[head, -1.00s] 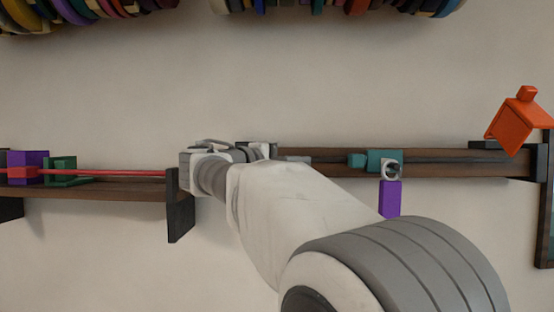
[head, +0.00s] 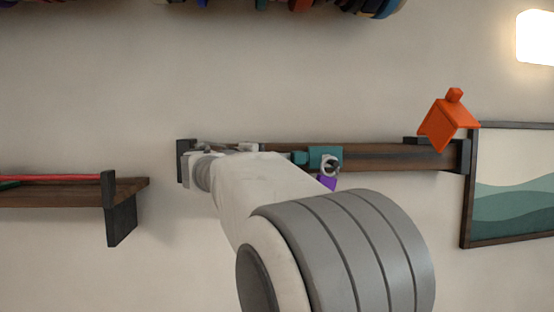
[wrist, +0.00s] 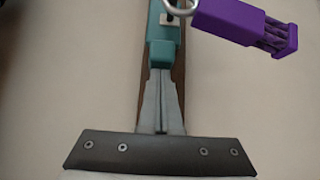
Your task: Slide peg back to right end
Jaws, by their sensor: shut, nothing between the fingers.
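The teal peg (head: 324,157) sits on a dark wooden rail (head: 385,155) on the wall, left of the rail's right end block (head: 463,157). A metal ring (head: 330,166) on it carries a purple piece (head: 328,183), partly hidden behind my arm. In the wrist view the teal peg (wrist: 161,30) is straight ahead, with the purple piece (wrist: 245,22) hanging to the right. My gripper (wrist: 161,72) is shut and empty. Its tips are at the narrow near end of the peg, touching or nearly so. In the head view my gripper (head: 285,158) is at the peg's left side.
An orange house-shaped thing (head: 447,120) is above the rail's right end. A framed picture (head: 512,190) hangs right of it. A wooden shelf (head: 60,193) with a red cord (head: 50,178) is at left. The rail right of the peg looks clear.

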